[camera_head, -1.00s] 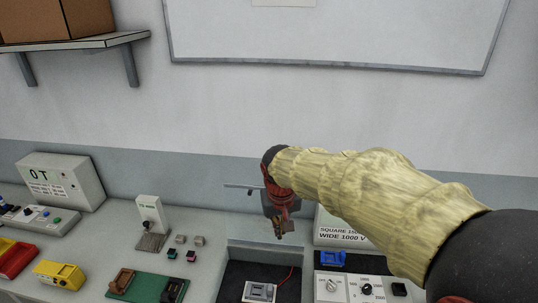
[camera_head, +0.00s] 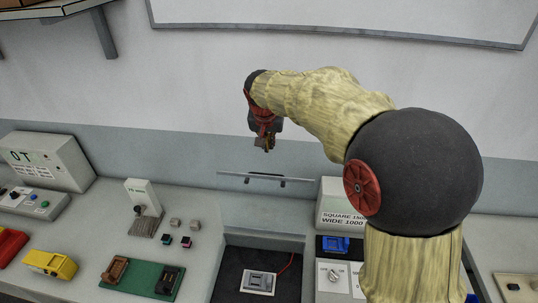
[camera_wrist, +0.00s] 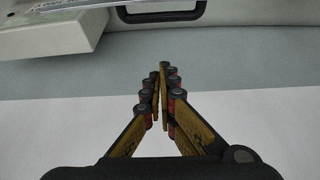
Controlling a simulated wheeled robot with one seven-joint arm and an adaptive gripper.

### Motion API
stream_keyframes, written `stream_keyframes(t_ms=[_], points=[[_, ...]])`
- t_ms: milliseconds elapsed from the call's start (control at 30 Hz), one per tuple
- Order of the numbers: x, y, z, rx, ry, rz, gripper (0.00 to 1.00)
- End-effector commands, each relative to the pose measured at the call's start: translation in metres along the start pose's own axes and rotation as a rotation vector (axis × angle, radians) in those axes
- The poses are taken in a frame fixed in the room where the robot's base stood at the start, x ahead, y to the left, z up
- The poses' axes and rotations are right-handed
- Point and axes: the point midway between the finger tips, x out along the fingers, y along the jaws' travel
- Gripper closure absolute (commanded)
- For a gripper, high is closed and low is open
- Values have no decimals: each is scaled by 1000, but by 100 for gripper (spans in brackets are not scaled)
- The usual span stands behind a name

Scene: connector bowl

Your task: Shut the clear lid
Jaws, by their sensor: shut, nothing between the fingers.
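The clear lid (camera_head: 262,212) stands raised at the back of the dark bay in the head view. It is a see-through panel with a dark bar handle (camera_head: 265,178) along its top edge. My gripper (camera_head: 264,147) hangs above that handle, apart from it in the picture; how far in depth I cannot tell. In the wrist view my gripper (camera_wrist: 163,68) has its fingertips together with nothing between them. A black handle (camera_wrist: 160,14) shows at the top of that view, beyond the fingertips; it looks like the lid's handle.
The dark bay (camera_head: 232,268) holds a grey connector block (camera_head: 258,282) with a red wire. A box with printed text (camera_head: 340,206) stands right of the lid, near my arm. A small upright stand (camera_head: 142,197) and a green board (camera_head: 143,279) lie to the left.

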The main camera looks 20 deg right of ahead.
Motion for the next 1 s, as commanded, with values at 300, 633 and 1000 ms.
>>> stream_keyframes(t_ms=[300, 633, 1000], points=[[55, 1, 2, -2, -5, 3, 100], [88, 0, 13, -3, -1, 0, 100], [80, 0, 39, -2, -2, 0, 100]])
